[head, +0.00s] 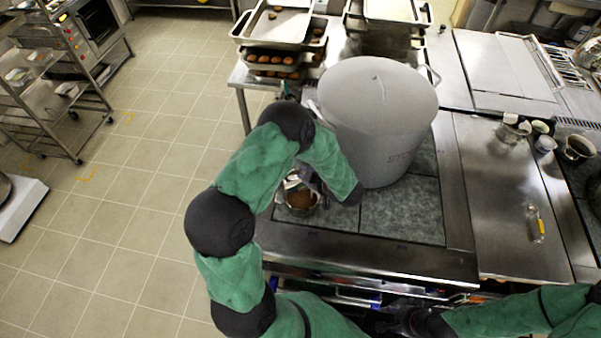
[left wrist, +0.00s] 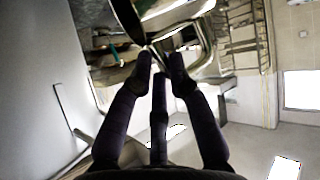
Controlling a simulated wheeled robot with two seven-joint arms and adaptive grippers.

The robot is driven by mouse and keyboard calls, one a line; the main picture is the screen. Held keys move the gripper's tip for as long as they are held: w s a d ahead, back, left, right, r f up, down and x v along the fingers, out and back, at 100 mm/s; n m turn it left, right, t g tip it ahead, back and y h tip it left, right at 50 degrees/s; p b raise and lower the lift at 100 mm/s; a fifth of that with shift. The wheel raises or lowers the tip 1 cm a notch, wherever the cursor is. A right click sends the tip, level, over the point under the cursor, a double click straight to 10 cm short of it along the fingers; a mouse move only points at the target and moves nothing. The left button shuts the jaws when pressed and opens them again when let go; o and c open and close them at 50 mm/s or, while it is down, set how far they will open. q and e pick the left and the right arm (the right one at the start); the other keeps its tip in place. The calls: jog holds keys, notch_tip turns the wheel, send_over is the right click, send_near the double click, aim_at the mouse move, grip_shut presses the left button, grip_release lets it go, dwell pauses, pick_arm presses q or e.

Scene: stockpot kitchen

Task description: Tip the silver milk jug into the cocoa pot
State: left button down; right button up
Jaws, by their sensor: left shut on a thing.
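The cocoa pot (head: 301,200), a small metal pot with brown contents, stands on the left end of the grey-tiled stove top, partly hidden by my left arm. My left gripper (head: 312,184) is low over it, mostly hidden behind my green forearm. The silver milk jug (head: 291,181) shows only in part beside the fingers, at the pot's far side. In the left wrist view my left gripper (left wrist: 161,58) is shut on the shiny metal jug (left wrist: 185,38). I cannot tell the jug's exact tilt. My right gripper (head: 408,322) is low at the bottom edge, its fingers unclear.
A big grey lidded stockpot (head: 375,115) stands close to the right of my left forearm. Trays of brown buns (head: 275,62) are at the back. Several small metal vessels (head: 513,129) and a yellow-handled tool (head: 538,223) are on the right counter. Stove tiles in front are clear.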

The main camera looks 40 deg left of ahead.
pick_arm(q)
jog(key=w+d+f+m+g+y+b, duration=0.2)
jog(key=w+d+f+m+y+b, duration=0.1)
jog(key=w+d+m+y+b, duration=0.1)
jog(key=w+d+y+b, duration=0.1)
jog(key=w+b, duration=0.1)
jog(key=b, duration=0.1)
jog(key=shift+d+f+m+g+y, duration=0.2)
jog(key=shift+f+m+g+y, duration=0.1)
jog(key=shift+m+g+y, duration=0.1)
dwell(0.3)
jog(key=shift+g, duration=0.3)
dwell(0.4)
jog(key=shift+r, duration=0.15)
dwell(1.9)
